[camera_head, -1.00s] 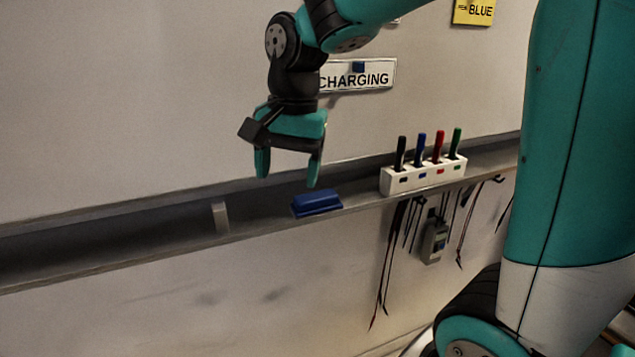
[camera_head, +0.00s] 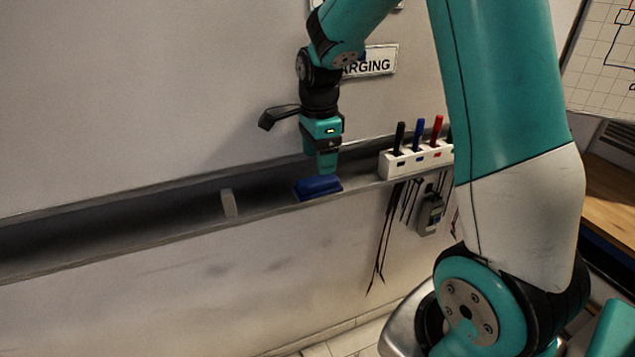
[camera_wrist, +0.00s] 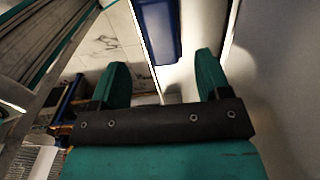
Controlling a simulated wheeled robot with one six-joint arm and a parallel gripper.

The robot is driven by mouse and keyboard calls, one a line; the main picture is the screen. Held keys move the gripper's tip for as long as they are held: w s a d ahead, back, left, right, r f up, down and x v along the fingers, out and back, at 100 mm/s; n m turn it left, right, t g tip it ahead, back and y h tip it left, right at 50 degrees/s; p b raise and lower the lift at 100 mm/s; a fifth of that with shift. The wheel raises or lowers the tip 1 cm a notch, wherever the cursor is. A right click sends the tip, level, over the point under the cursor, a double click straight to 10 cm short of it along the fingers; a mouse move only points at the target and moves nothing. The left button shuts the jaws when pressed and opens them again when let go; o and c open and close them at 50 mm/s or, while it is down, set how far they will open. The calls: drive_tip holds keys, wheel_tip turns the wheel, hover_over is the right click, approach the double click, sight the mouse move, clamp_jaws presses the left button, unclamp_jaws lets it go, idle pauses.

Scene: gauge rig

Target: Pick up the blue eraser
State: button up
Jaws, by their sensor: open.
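The blue eraser (camera_head: 318,187) lies on the grey ledge (camera_head: 270,203) along the wall. My gripper (camera_head: 328,168) is above the eraser in the head view, pointing down, with its fingertips close to the eraser's top. In the wrist view my gripper (camera_wrist: 162,80) is open with nothing between its fingers. The eraser shows there as a blue block (camera_wrist: 160,30) beyond the fingertips, between their lines, with its far end cut off by the frame edge. Whether the fingertips touch the eraser cannot be told.
A white holder (camera_head: 418,158) with several markers stands on the ledge right of the eraser. A small light block (camera_head: 229,203) stands to the left. Dark cables and a grey device (camera_head: 430,214) hang below the ledge. The ledge further left is clear.

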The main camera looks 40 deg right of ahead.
sight(318, 179)
drive_tip(key=shift+w+f+p, duration=0.1)
drive_tip(key=shift+f+p, duration=1.05)
drive_tip(key=shift+f, duration=1.75)
drive_tip(key=c, duration=1)
